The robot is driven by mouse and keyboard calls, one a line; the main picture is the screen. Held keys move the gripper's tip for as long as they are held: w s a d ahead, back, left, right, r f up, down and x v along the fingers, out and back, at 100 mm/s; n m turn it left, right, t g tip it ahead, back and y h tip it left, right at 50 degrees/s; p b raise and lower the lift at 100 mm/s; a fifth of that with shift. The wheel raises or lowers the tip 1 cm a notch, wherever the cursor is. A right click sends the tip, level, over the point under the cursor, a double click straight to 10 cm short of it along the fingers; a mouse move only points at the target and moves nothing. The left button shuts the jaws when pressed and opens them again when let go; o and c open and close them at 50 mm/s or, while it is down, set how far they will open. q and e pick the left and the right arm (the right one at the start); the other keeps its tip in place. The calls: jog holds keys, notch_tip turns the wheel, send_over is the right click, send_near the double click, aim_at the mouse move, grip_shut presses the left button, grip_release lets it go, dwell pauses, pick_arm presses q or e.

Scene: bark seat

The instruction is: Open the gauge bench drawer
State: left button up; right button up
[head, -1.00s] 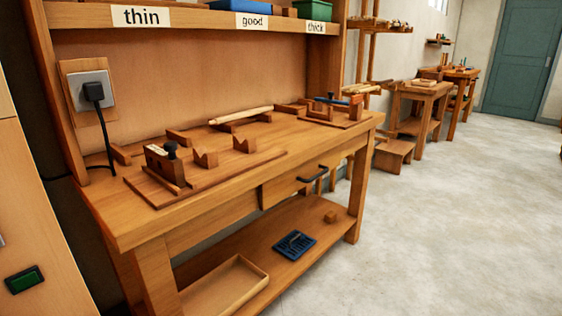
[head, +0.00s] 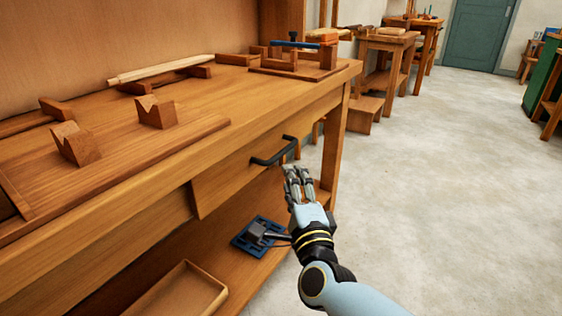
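The gauge bench (head: 215,108) fills the left and middle of the head view. Its drawer (head: 230,178) is set below the bench top, and its wooden front looks closed against the bench. A dark bar handle (head: 275,153) stands out from the drawer front. My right gripper (head: 297,170) is just below and right of the handle's right end, in front of the bench. Its fingers look spread with a gap between them, and nothing shows in them. It looks apart from the handle, though the depth gap is hard to judge. My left gripper is not in view.
V-notched wooden blocks (head: 156,112) and a clamp fixture (head: 297,60) stand on the bench top. Below, the shelf holds a blue tray (head: 243,243) and a shallow wooden tray (head: 180,290). More benches (head: 388,45) stand beyond. The floor (head: 450,200) at right is clear.

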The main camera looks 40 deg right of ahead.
aim_at(283, 150)
jog(key=x, duration=1)
jog(key=shift+w+d+r+b, duration=0.1)
jog(key=shift+w+r+b, duration=0.1)
jog(key=shift+b, duration=0.1)
jog(key=shift+f, duration=0.1)
grip_shut()
jog(key=shift+s, duration=0.1)
